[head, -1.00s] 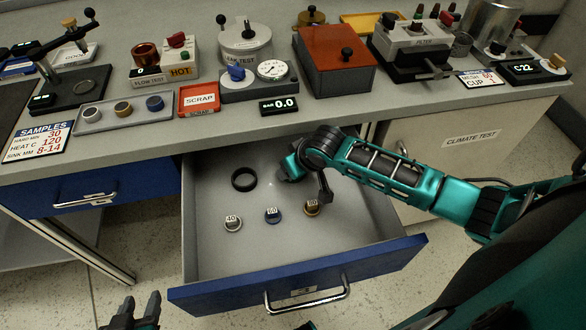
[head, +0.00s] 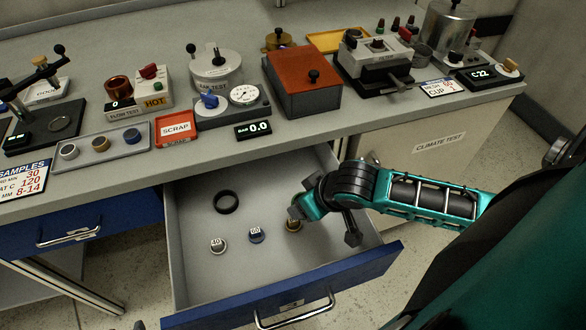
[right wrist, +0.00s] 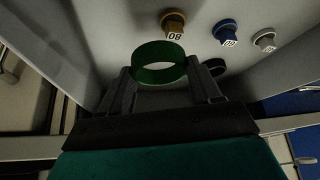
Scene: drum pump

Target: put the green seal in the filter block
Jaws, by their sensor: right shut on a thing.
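The green seal (right wrist: 160,76) is a thin ring held between the fingers of my right gripper (right wrist: 163,88) in the right wrist view. In the head view that gripper (head: 300,212) is over the right part of the open drawer, by the gold 80 piece, and the seal cannot be made out there. The filter block (head: 376,52) is a grey unit labelled FILTER on a dark base at the back right of the bench. Its seat for the seal cannot be made out. Only a dark tip of my left gripper (head: 138,325) shows at the bottom edge.
The open drawer (head: 190,285) holds a black ring (head: 226,202), a silver 40 piece (head: 218,246), a blue 60 piece (head: 256,236) and the gold 80 piece (head: 293,226). The red-topped box (head: 303,80) stands left of the filter block. The bench front edge lies above the drawer.

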